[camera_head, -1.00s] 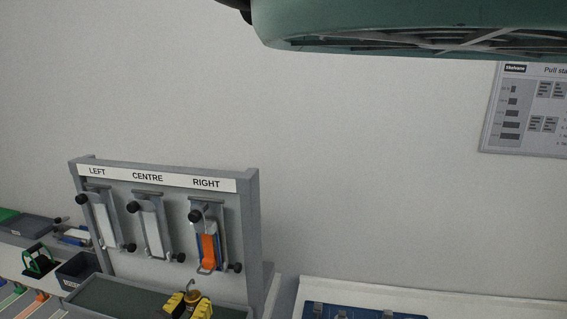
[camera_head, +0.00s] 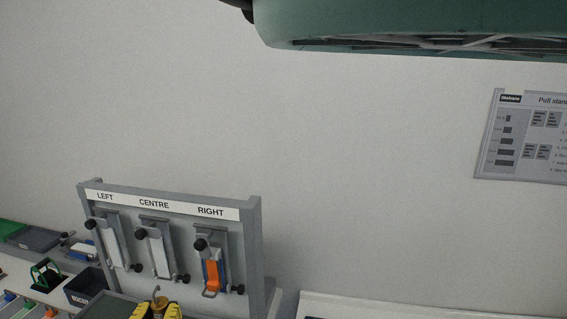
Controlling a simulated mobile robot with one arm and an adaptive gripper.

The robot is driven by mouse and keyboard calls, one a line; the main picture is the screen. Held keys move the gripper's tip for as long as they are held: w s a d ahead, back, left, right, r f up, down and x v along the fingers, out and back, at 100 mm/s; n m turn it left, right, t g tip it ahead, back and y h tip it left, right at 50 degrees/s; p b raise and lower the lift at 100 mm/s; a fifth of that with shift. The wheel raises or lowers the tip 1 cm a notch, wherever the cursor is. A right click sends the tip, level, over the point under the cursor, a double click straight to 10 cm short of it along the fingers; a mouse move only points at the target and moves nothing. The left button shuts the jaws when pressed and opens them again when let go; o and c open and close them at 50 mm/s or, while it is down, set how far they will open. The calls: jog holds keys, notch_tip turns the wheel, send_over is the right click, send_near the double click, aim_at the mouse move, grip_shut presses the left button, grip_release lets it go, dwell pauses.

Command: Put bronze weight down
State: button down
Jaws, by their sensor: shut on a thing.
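My gripper (camera_head: 156,312) shows at the bottom edge of the head view, with two yellow fingertips. It is shut on the bronze weight (camera_head: 158,300), whose hook points up between the fingers. The weight's lower part is cut off by the frame. They appear in front of the grey stand (camera_head: 254,240), below the CENTRE station (camera_head: 158,250). A dark green tray surface (camera_head: 100,306) shows just left of the gripper.
The stand also carries a LEFT station (camera_head: 112,243) and a RIGHT station (camera_head: 211,262) with an orange piece. A dark bin (camera_head: 86,287), a green-handled item (camera_head: 46,272) and a grey tray (camera_head: 32,240) lie left. A poster (camera_head: 522,138) hangs right.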

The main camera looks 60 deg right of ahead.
jog(key=w+a+r+n+t+y+p, duration=0.2)
jog(key=a+r+y+p, duration=0.3)
jog(key=a+r+p, duration=0.3)
jog(key=w+a+r+n+t+y+p, duration=0.2)
jog(key=a+r+n+y+p, duration=0.3)
jog(key=r+p, duration=0.9)
jog(key=w+a+r+n+t+y+p, duration=0.2)
jog(key=a+r+p, duration=0.8)
jog(key=r, duration=0.8)
jog(key=n+t+y+p, duration=0.1)
jog(key=n+y, duration=0.1)
jog(key=shift+w+a+t+y, duration=0.3)
jog(key=shift+w+y, duration=0.1)
jog(key=shift+d, duration=0.1)
